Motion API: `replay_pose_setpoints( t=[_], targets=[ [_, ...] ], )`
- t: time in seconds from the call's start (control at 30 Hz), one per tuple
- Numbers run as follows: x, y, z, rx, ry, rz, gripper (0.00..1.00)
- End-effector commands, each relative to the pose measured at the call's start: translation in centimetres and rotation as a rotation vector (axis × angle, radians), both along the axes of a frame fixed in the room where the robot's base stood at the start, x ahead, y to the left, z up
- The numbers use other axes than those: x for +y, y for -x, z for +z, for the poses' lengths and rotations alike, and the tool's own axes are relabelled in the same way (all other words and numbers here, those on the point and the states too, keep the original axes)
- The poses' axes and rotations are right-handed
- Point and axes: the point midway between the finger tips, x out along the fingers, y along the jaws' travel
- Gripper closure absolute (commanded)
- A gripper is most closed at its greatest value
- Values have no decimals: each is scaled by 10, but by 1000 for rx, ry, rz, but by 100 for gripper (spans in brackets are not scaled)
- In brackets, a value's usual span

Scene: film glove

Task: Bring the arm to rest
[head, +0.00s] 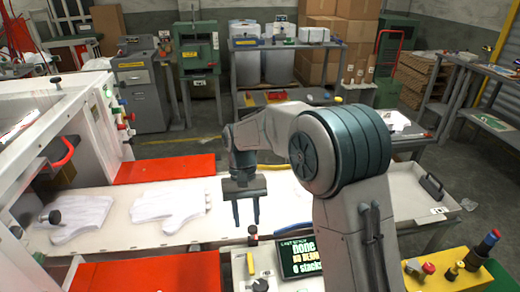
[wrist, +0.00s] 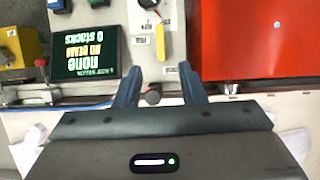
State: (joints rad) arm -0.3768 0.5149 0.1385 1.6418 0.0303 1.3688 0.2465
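My gripper (head: 246,222) hangs pointing down over the front part of the white bench, just behind the control panel. Its two dark blue fingers are apart, also in the wrist view (wrist: 160,88), and I see nothing gripped. A grey round knob (wrist: 152,97) shows between the fingers in the wrist view; I cannot tell how far below them it lies. My arm is raised and bent, hiding part of the bench behind it. White film gloves (head: 170,205) lie flat on the bench (head: 125,235) to the left of my gripper.
A control panel (head: 240,272) with a display (head: 299,257) reading "none" and "0 stacks" stands below my gripper. Red plates (head: 150,272) flank the bench. A white machine (head: 90,120) is at left. A yellow box with buttons (head: 445,270) and a grey tray (head: 410,200) are at right.

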Motion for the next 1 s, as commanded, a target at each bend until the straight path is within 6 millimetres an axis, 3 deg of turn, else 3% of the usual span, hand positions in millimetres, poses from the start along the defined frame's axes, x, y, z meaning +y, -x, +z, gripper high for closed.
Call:
replay_pose_setpoints(
  t=[0.17,0.47,0.7,1.0],
  targets=[
    [-14,2,11,-31,-8,-13,64],
    [-90,31,59,-208,-47,-86,64],
    [-149,72,83,-362,-69,-149,64],
    [-206,133,87,-550,-79,-222,64]
  ],
)
